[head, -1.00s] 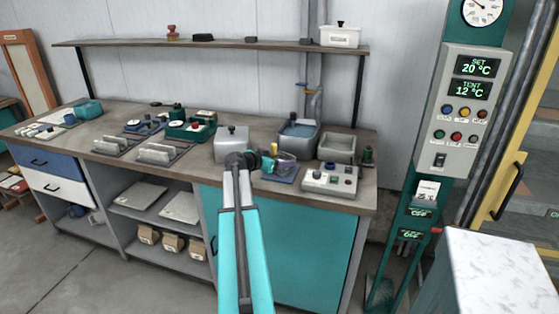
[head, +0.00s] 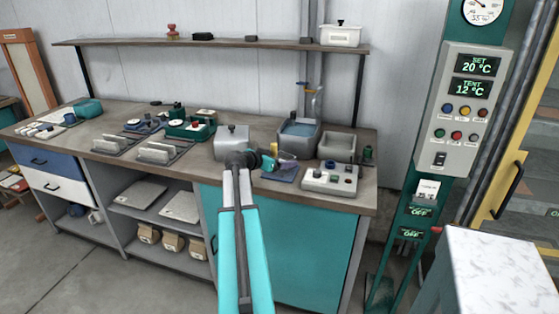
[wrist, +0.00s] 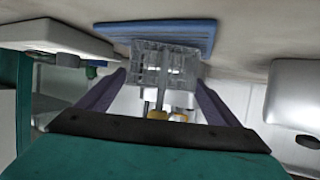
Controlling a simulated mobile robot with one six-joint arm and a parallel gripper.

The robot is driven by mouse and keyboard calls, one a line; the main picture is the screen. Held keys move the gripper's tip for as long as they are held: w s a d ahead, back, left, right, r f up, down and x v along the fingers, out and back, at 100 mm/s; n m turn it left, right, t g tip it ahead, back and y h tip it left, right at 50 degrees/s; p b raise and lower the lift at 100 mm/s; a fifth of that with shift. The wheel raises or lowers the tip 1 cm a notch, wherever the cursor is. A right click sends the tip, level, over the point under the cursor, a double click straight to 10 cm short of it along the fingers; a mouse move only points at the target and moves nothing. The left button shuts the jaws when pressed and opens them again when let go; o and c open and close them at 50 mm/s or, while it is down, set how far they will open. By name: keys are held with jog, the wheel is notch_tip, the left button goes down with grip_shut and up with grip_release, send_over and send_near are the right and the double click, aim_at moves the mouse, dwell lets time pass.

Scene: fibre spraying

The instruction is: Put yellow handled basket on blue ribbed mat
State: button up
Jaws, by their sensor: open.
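The basket is a clear mesh box (wrist: 165,65) with a yellow handle (wrist: 157,115). In the wrist view, which looks upside down, it sits against the blue ribbed mat (wrist: 205,32) and seems to stand on it. In the head view the yellow handle (head: 273,147) shows beside my gripper, and the mat (head: 285,175) lies on the bench below. My gripper (head: 284,162) is open. In the wrist view its two purple fingers (wrist: 160,95) lie either side of the basket, apart from its walls. The basket's body is hard to make out in the head view.
A grey water bath (head: 299,132) and an empty grey basin (head: 337,147) stand behind the mat. A shelf (head: 200,43) runs above.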

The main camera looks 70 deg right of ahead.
jog(key=b+v, duration=0.2)
jog(key=v, duration=1)
jog(key=shift+r, duration=0.1)
dwell(0.5)
